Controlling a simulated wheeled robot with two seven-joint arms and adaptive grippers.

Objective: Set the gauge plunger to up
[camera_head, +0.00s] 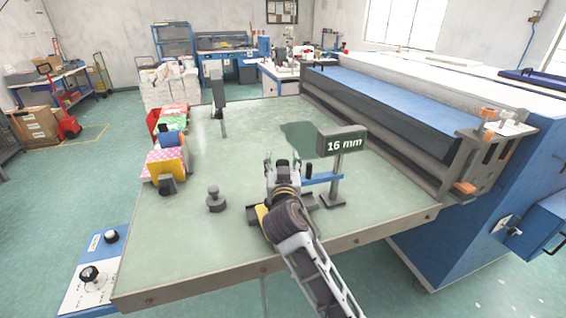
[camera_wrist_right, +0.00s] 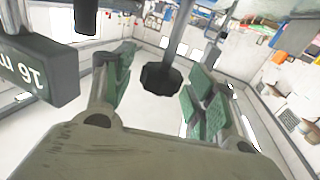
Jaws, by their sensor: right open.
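The gauge stands at the front right of the green table (camera_head: 240,230). Its dark display (camera_head: 342,142) reads "16 mm", and a blue arm (camera_head: 322,179) reaches left from its post. A black cylinder (camera_head: 308,170) stands on that arm. My right gripper (camera_head: 283,160) is at the left end of the arm, fingers apart. In the right wrist view, a dark faceted knob on a grey rod, apparently the plunger (camera_wrist_right: 160,78), lies between the open green-padded fingers, with gaps on both sides. My gripper hides the gauge's lower left part in the head view. My left gripper is not in view.
A grey knobbed weight (camera_head: 216,200) stands left of my right gripper. A blue roll (camera_head: 172,139) and coloured pieces lie along the left edge. A large blue machine (camera_head: 400,100) borders the table's right side. The middle of the table is mostly clear.

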